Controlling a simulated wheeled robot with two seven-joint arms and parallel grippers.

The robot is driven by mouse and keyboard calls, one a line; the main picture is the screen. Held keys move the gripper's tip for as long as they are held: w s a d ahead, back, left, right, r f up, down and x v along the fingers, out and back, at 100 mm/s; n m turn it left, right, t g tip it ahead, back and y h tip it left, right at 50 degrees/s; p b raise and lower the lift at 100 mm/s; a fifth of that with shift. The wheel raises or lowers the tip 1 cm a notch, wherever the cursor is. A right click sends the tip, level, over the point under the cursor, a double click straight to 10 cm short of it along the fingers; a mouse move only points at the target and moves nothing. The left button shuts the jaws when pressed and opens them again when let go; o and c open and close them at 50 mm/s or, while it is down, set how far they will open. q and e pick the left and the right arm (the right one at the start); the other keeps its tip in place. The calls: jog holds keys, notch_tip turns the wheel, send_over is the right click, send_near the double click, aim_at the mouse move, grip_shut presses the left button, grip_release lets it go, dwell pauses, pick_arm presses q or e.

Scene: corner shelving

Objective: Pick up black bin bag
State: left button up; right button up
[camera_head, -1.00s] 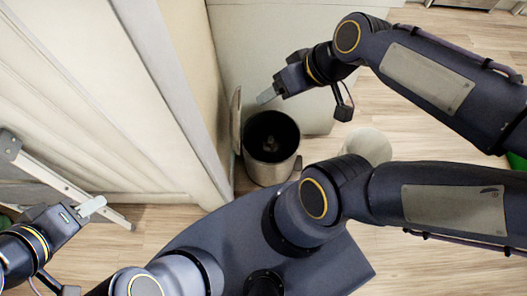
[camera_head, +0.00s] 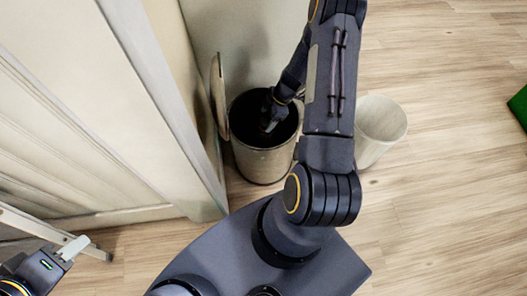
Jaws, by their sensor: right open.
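A metal cylindrical bin (camera_head: 262,166) stands open on the floor beside the cabinet, with its lid (camera_head: 218,95) raised at its left. Its inside is dark, and I cannot make out the black bin bag as a separate shape there. My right gripper (camera_head: 268,126) reaches down into the bin's mouth from above. It is open, and its fingertips are small and dark in the picture. My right forearm covers the right part of the bin's rim. My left gripper (camera_head: 72,248) is at the lower left, far from the bin; its finger gap cannot be made out.
A pale cylindrical container (camera_head: 381,122) stands just right of the bin. A cream cabinet (camera_head: 90,110) rises close on the left. A metal frame piece (camera_head: 35,222) is near my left gripper. Wooden floor (camera_head: 450,150) is clear at right; a green object (camera_head: 520,105) sits at the edge.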

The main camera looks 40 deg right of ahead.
aim_at(264, 122)
jog(key=b+x, duration=0.1)
jog(key=x, duration=0.5)
jog(key=shift+w+d+f+b, duration=0.1)
jog(key=shift+f+b, duration=0.15)
jog(key=shift+b, duration=0.1)
grip_shut()
jog(key=shift+r, duration=0.1)
